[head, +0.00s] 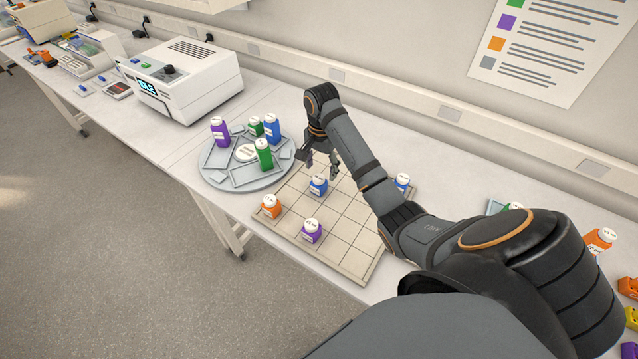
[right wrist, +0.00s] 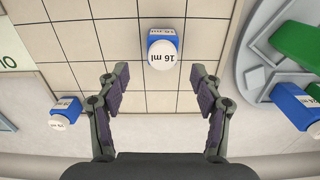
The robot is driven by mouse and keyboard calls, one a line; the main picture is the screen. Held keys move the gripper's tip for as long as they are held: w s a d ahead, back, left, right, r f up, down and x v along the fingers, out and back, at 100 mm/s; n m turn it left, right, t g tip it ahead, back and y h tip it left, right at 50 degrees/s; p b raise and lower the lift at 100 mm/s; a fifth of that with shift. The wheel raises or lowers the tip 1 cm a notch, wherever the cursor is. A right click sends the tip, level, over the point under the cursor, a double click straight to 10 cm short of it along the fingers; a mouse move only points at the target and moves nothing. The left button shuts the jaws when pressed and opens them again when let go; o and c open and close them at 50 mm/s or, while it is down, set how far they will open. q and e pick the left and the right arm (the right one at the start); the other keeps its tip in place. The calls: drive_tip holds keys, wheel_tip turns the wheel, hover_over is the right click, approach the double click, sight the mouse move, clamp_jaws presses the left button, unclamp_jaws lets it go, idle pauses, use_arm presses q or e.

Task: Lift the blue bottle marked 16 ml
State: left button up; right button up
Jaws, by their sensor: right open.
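The blue bottle marked 16 ml (right wrist: 165,45) has a white lid and stands upright on the gridded board. In the right wrist view it sits ahead of and between the lines of my fingers, beyond their tips. In the head view it is the blue bottle (head: 318,185) near the middle of the board. My right gripper (head: 321,167) is open and empty, just on the wall side of this bottle; it also shows in the right wrist view (right wrist: 158,85). My left gripper is not in view.
The beige gridded board (head: 345,245) also holds an orange bottle (head: 271,206), a purple bottle (head: 312,231) and another blue bottle (head: 402,182). A grey round carousel (head: 212,178) with several taller bottles stands at left. A white machine (head: 190,80) stands behind it.

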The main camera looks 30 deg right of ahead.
sight(320, 177)
drive_tip(key=shift+w+d+f, duration=0.1)
drive_tip(key=shift+w+f, duration=0.15)
drive_tip(key=shift+f, duration=0.35)
drive_tip(key=shift+w+d+f, duration=0.1)
drive_tip(key=shift+w+f, duration=0.1)
drive_tip(key=shift+f, duration=0.35)
drive_tip(key=f+b, duration=0.2)
drive_tip(key=shift+s+a+b, duration=0.35)
drive_tip(key=shift+s, duration=0.05)
wheel_tip(320, 177, down, 2)
drive_tip(key=shift+w+d+f, duration=0.1)
drive_tip(key=shift+w+f, duration=0.1)
drive_tip(key=shift+f, duration=0.1)
drive_tip(key=shift+s+r, duration=0.1)
drive_tip(key=shift+s, duration=0.05)
drive_tip(key=c, duration=1)
drive_tip(key=shift+c, duration=1)
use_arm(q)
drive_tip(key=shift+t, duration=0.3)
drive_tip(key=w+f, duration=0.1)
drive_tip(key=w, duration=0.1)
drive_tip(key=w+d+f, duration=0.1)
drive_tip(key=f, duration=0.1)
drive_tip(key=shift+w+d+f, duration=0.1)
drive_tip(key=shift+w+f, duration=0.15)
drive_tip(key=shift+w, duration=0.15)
